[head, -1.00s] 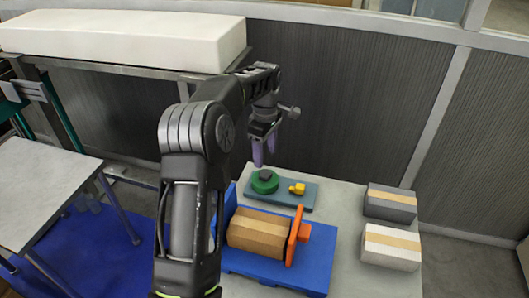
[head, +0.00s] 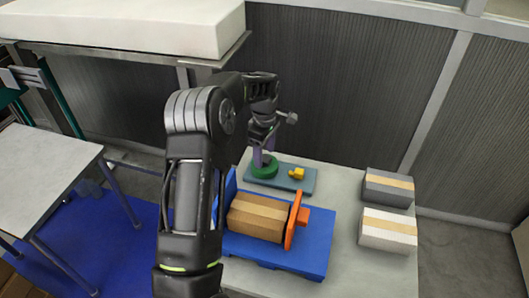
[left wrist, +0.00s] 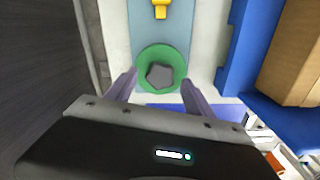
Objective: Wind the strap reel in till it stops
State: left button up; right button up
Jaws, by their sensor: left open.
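The strap reel is a green disc (head: 264,169) with a dark, lobed knob (left wrist: 160,77) on top. It sits at the left end of a blue-grey base plate (head: 284,187), with a yellow piece (head: 297,173) at its right. My left gripper (head: 264,158) points down at the reel from above. In the left wrist view its two purple fingers (left wrist: 159,82) are spread, one on each side of the knob, with gaps to it. The knob is mostly hidden by the fingers in the head view. My right gripper is not in view.
A blue tray (head: 313,266) in front holds a brown taped box (head: 257,217) and an orange upright part (head: 296,221). A dark grey box (head: 389,187) and a white box (head: 387,231) stand at the right. A grey wall panel (head: 340,90) rises behind.

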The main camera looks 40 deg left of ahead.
pick_arm(q)
jog(key=shift+f, duration=0.45)
jog(key=shift+c, duration=0.4)
grip_shut()
jog(key=shift+m, duration=0.4)
